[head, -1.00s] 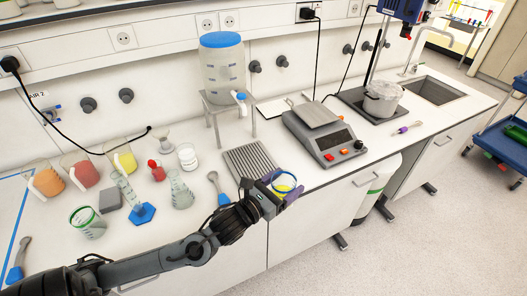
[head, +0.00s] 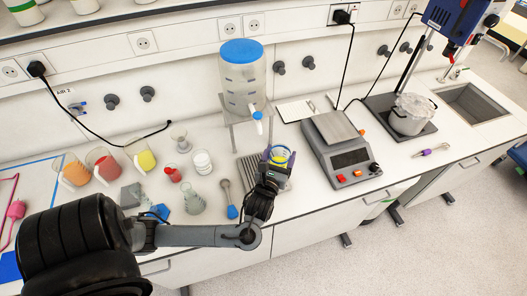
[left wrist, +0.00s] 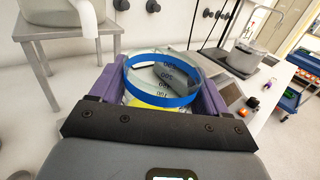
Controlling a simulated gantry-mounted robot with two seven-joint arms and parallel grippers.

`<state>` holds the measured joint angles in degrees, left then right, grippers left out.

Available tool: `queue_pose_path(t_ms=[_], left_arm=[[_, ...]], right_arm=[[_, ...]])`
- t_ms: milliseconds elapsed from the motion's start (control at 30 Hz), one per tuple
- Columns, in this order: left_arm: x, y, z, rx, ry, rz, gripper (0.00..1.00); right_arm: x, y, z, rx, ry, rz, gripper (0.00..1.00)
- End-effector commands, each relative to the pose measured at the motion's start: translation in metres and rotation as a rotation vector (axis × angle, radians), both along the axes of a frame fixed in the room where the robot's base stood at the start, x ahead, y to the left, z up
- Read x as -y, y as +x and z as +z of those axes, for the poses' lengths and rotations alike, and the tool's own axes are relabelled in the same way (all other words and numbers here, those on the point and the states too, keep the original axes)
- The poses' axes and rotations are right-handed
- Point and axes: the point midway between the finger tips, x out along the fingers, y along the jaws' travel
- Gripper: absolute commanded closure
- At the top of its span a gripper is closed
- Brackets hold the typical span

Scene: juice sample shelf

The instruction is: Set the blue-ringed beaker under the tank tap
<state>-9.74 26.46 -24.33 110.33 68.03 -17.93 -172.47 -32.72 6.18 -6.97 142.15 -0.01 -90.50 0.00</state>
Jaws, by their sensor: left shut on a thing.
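The blue-ringed beaker (head: 281,155) is clear, with a blue band near its rim and yellow showing lower down. My left gripper (head: 274,164) is shut on it, with purple fingers on both sides. In the left wrist view the beaker (left wrist: 160,82) looks about upright, with dark volume marks. The tank (head: 242,85) has a blue lid and stands on a grey stand. Its white tap (head: 257,118) points down at the front. The beaker is in front and to the right of the tap, apart from it. The beaker's base is hidden. My right gripper is out of view.
A grey ribbed tray (head: 246,168) lies below the tap, partly hidden by my gripper. A scale (head: 343,152) stands close on the right, with a pot (head: 411,114) beyond. Flasks, a blue-handled brush (head: 229,198) and beakers of coloured liquid (head: 104,165) stand left.

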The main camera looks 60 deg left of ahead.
Motion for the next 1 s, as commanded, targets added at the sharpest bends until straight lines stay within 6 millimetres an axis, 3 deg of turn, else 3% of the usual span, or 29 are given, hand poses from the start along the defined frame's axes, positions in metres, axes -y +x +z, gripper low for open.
queue_pose_path(t_ms=[300, 633, 1000], left_arm=[[-0.045, -0.005, -0.036, 0.002, -0.001, 0.008, 0.62], [-0.1, -0.005, -0.06, 0.0, 0.004, 0.002, 0.62], [-0.112, -0.006, -0.074, 0.001, 0.001, 0.001, 0.62]], right_arm=[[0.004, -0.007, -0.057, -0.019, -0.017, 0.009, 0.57], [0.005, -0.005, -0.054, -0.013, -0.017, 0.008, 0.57], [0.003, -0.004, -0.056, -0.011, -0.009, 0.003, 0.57]])
